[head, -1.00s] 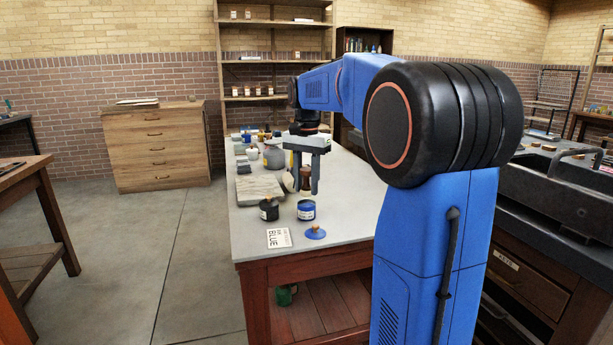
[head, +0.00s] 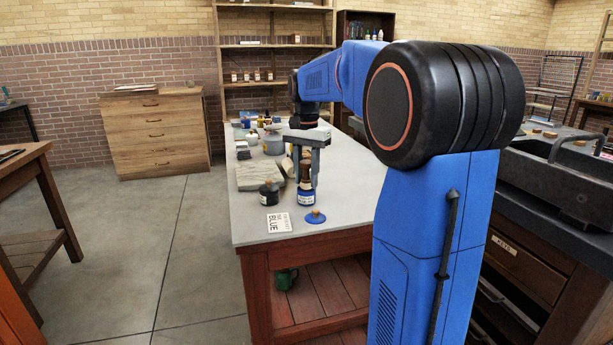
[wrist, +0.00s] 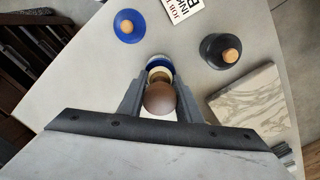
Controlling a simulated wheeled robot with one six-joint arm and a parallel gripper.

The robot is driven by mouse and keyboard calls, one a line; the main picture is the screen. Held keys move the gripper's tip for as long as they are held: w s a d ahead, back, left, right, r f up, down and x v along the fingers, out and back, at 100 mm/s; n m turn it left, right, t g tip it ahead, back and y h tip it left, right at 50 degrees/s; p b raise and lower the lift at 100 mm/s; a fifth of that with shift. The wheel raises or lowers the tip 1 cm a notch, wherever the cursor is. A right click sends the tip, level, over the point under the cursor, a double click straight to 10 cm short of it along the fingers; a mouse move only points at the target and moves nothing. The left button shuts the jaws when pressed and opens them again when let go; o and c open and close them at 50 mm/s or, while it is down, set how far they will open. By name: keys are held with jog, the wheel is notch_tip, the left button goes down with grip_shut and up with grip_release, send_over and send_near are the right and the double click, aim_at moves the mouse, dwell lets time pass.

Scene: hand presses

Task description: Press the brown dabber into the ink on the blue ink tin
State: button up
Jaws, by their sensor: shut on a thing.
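My gripper (head: 306,180) is shut on the brown dabber (head: 307,170), which hangs upright between the fingers. In the wrist view the dabber's round brown knob (wrist: 160,98) shows from above, with a pale part beyond it. The blue ink tin (head: 306,199) stands open on the table directly below the dabber. In the wrist view only the tin's far blue rim (wrist: 158,61) shows past the dabber. The dabber's lower end is at or just over the tin's mouth; I cannot tell whether it touches the ink, which is hidden.
A grey veined slab (head: 260,174) lies behind that. The table's right side is clear.

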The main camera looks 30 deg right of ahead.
aim_at(306, 162)
jog(key=shift+f, duration=0.7)
dwell(2.0)
jog(key=shift+r, duration=3.65)
jog(key=shift+a, duration=0.1)
